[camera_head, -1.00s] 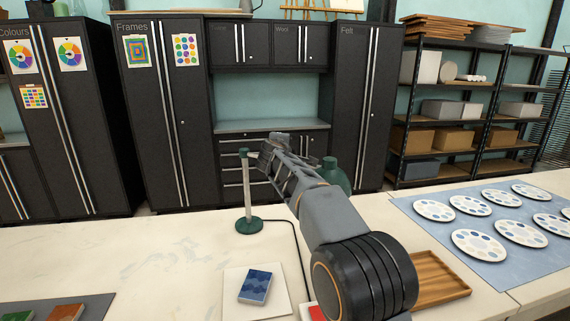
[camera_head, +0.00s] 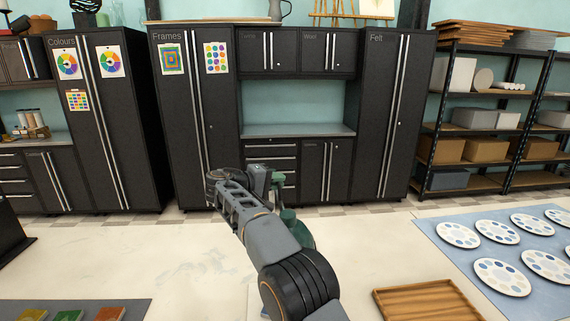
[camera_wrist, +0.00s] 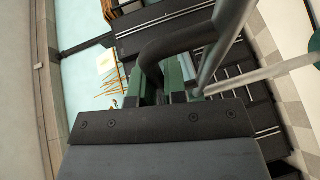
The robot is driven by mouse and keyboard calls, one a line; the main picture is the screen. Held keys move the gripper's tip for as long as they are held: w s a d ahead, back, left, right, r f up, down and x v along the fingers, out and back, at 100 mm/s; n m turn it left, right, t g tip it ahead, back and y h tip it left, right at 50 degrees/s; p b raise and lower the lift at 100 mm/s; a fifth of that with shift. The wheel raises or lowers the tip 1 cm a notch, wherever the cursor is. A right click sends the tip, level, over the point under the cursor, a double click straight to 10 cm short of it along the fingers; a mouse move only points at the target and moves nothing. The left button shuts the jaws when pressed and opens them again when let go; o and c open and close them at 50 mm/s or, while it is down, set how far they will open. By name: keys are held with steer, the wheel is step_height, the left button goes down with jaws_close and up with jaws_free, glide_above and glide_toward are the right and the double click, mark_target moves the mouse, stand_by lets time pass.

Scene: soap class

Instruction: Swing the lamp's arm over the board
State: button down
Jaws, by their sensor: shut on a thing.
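A pale lamp rod (camera_wrist: 265,75) runs off to the right there.
A wooden tray (camera_head: 427,301) lies right of my arm, and a blue mat (camera_head: 450,263) with several round palettes lies beyond it. Coloured blocks (camera_head: 70,314) sit on a dark mat at the lower left. The pale table (camera_head: 150,265) between is clear.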

steer(key=shift+a+r+m+g+h+p, duration=0.1)
steer(key=shift+a+m+g+h+p, duration=0.45)
steer(key=shift+p, duration=1.1)
steer(key=shift+a+g, duration=0.15)
steer(key=shift+g, duration=0.2)
steer(key=c, duration=1.2)
jaws_free()
steer(key=shift+a, duration=0.1)
steer(key=p+v, duration=0.4)
steer(key=v, duration=0.8)
steer(key=shift+p, duration=0.3)
